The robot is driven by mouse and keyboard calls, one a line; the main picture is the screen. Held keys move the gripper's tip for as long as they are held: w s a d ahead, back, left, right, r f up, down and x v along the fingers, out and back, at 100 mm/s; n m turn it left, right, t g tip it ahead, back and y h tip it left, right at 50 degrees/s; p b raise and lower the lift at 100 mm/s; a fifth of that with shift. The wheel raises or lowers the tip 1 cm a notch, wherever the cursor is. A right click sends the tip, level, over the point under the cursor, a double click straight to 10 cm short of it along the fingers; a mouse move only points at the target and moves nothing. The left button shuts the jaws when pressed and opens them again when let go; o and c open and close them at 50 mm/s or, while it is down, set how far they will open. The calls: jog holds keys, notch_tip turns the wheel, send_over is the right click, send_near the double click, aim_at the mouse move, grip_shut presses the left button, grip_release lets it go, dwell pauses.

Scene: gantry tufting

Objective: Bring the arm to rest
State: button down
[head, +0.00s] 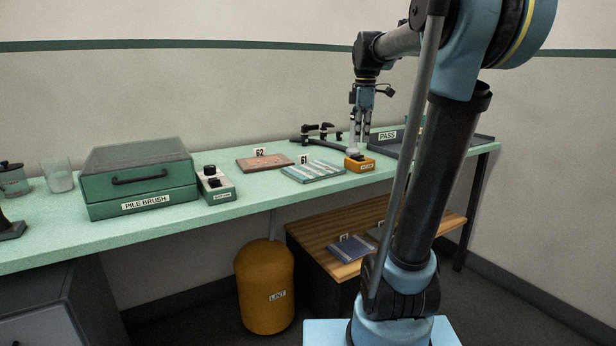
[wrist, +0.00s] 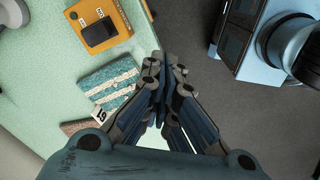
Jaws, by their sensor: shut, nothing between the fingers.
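My arm reaches up from my blue base and over toward the green bench (head: 250,205). My gripper (head: 361,138) points down at the bench's right part, near the orange switch box (head: 360,163). In the wrist view my gripper (wrist: 164,80) has its fingers together with nothing between them. There its fingertips lie over the bench's front edge, with the grey floor beyond. The orange box also shows in the wrist view (wrist: 88,25), at the upper left, apart from the fingers.
Sample 61 (head: 313,171) and sample 62 (head: 265,162) lie on the bench. The green pile brush box (head: 140,178) and a switch box (head: 215,184) stand left. A PASS tray (head: 481,141) is at the right. A yellow lint bin (head: 264,285) and a wooden-topped low table (head: 310,233) stand below.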

jog(key=s+d+f+m+t, duration=0.1)
jog(key=s+f+m+t, duration=0.1)
jog(key=s+f+m, duration=1.95)
jog(key=w+r+n+g, duration=0.2)
jog(key=w+r+n, duration=1.1)
jog(key=r+n, duration=0.3)
jog(key=w+a+r+n+g+h, duration=0.1)
jog(key=w+r+n, duration=0.5)
jog(key=w, duration=0.4)
jog(key=w+a+r+n+g, duration=0.1)
jog(key=w+r+n, duration=0.55)
jog(key=w, duration=0.35)
jog(key=f, duration=0.4)
jog(key=s+d+f, duration=0.1)
jog(key=f, duration=0.4)
jog(key=s+f, duration=0.1)
jog(key=f, duration=0.4)
jog(key=shift+d, duration=0.2)
jog(key=shift+a, duration=0.1)
